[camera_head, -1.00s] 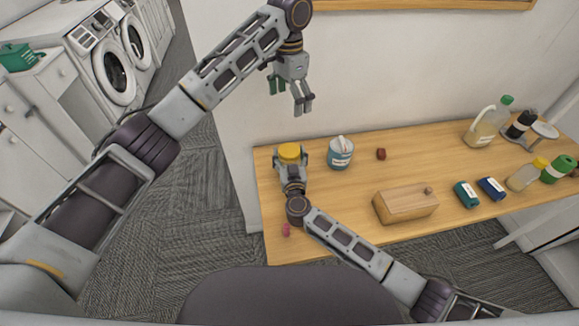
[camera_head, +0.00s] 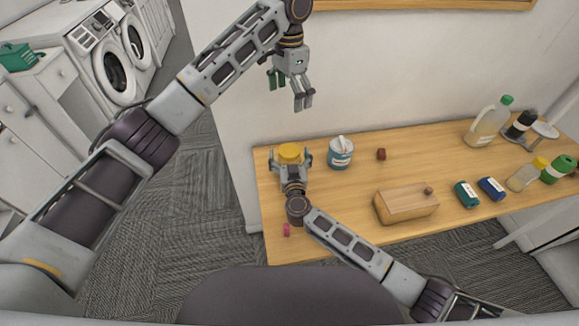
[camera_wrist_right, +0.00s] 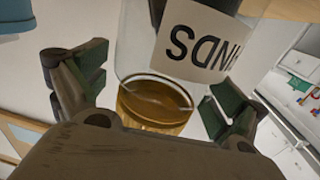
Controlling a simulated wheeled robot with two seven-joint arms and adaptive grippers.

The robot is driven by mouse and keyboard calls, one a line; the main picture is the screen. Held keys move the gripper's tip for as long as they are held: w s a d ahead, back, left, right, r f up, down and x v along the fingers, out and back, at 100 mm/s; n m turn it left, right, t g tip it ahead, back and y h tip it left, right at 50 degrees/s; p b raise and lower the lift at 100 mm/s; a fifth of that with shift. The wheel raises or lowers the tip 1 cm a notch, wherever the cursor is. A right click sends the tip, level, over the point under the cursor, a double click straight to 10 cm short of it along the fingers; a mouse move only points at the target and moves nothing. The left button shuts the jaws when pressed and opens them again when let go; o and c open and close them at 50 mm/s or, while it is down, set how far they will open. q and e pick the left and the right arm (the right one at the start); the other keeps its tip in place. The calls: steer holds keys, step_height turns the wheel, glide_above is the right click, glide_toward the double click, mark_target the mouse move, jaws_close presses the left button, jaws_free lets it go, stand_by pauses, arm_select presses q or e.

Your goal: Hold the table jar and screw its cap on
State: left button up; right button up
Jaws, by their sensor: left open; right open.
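I cannot tell how tightly the cap sits. My right gripper (camera_head: 291,161) is open, its fingers on either side of the jar, apart from it. My left gripper (camera_head: 288,92) is open and empty, higher up in front of the wall, above the jar.
A blue-and-white tub (camera_head: 340,154) stands just right of the jar, with a small dark red block (camera_head: 381,154) beyond. A wooden box (camera_head: 406,206) lies nearer the front edge. A pink item (camera_head: 287,230) is near the front left corner. Several bottles stand at the right end.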

steer(key=shift+s, duration=0.15)
steer(key=shift+s+d, duration=0.25)
steer(key=shift+s, duration=1.7)
steer(key=shift+s+d, duration=0.25)
steer(key=shift+s, duration=1.65)
steer(key=shift+s+d, duration=0.25)
steer(key=shift+s, duration=1.7)
steer(key=shift+r, duration=0.15)
step_height(320, 180, up, 9)
steer(key=p, duration=0.9)
steer(key=shift+r+p, duration=0.4)
steer(key=shift+p, duration=0.15)
